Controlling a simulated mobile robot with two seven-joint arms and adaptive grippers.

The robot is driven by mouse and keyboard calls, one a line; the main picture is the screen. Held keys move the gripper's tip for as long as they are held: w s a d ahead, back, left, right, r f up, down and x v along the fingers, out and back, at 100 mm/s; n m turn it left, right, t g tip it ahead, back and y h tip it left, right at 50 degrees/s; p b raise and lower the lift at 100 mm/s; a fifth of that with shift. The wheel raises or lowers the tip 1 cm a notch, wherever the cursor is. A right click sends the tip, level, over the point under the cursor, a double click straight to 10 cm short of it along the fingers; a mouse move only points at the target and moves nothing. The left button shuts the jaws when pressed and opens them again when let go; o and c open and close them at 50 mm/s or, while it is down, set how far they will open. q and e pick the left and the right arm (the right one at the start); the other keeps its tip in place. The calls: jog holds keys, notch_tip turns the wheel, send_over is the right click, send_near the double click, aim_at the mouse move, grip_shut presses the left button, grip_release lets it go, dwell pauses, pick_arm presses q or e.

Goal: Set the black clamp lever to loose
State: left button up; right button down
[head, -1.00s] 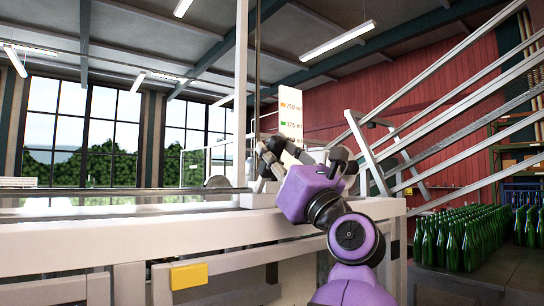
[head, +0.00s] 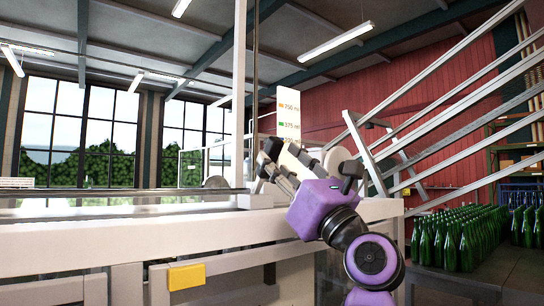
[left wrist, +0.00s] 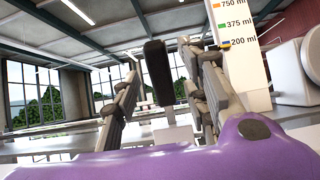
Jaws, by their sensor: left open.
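The black clamp lever (left wrist: 158,72) stands nearly upright in the left wrist view, between the two fingers of my left gripper (left wrist: 162,62). The fingers are open, with visible space on both sides of the lever. In the head view, a dark piece that looks like the lever's handle (head: 272,148) shows by the fingertips of my left gripper (head: 276,161), at the far end of the machine top. The fingers and wrist partly hide the lever's base there. I cannot tell whether a finger touches it. My right gripper is in neither view.
A white scale plate with 750, 375 and 200 ml marks (head: 290,112) stands just behind the gripper. The white machine table (head: 120,245) spans the left, with a yellow block (head: 187,276) on its front. Sloping rails (head: 450,110) and green bottles (head: 450,240) are at right.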

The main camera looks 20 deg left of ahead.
pick_arm(q)
jog(key=v, duration=0.8)
jog(key=shift+s+d, duration=0.1)
